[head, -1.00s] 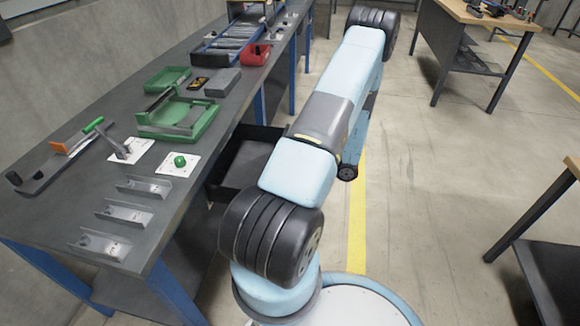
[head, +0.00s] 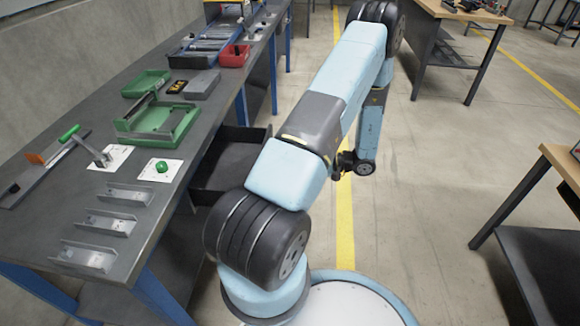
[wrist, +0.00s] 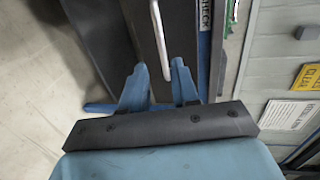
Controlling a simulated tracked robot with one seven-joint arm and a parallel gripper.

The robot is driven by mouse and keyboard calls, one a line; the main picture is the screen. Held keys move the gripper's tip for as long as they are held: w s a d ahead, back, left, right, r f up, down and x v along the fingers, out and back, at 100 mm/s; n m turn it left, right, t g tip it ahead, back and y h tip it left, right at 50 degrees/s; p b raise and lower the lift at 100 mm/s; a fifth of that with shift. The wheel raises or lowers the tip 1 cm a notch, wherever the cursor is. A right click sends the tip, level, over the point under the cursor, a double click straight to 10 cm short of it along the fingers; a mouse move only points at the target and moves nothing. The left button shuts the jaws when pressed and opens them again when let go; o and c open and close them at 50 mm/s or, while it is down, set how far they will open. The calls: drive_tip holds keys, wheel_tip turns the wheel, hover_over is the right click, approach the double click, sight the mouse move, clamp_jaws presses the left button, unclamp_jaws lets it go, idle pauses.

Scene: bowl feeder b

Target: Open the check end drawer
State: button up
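In the wrist view a dark drawer front (wrist: 145,30) carries a pale bar handle (wrist: 160,40). A label ending in cut-off lettering like "CHECK" (wrist: 204,55) sits on the blue rail beside it. My gripper (wrist: 158,68) is open, its two blue fingers apart; the near end of the handle shows between them, closer to the right finger. I cannot tell whether they touch it. In the head view a dark open-topped drawer or box (head: 227,168) sticks out from under the bench, and my gripper (head: 342,166) is to its right, small and partly hidden by my arm.
The workbench (head: 150,215) holds green trays (head: 185,118), a red bin (head: 235,56), metal brackets (head: 105,222) and a white plate with a green knob (head: 162,168). Another table (head: 425,12) stands at the back right, one (head: 555,160) at the right. The floor between is clear.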

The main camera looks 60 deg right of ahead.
drive_tip(key=shift+v, duration=1.3)
drive_tip(key=w+a+r+n+g, duration=0.35)
drive_tip(key=w+a+r, duration=0.3)
drive_tip(key=r, duration=0.25)
drive_tip(key=w+a+r+n+g+y, duration=0.1)
drive_tip(key=w+a+r+n+g, duration=0.1)
drive_tip(key=w+a+r+g, duration=0.4)
drive_tip(key=w+a+r+n+g, duration=0.2)
drive_tip(key=w+a+r, duration=0.3)
drive_tip(key=a+r, duration=0.45)
drive_tip(key=s+a+r+n+t+h, duration=0.1)
drive_tip(key=s+a+r+h, duration=0.3)
drive_tip(key=a+r, duration=0.5)
drive_tip(key=s+a+r+n+t+h, duration=0.2)
drive_tip(key=s+a+r+n+h, duration=0.2)
drive_tip(key=a+r, duration=0.6)
drive_tip(key=s+a, duration=0.1)
drive_tip(key=a, duration=0.2)
drive_tip(key=shift+a+r, duration=0.15)
drive_tip(key=shift+r, duration=0.05)
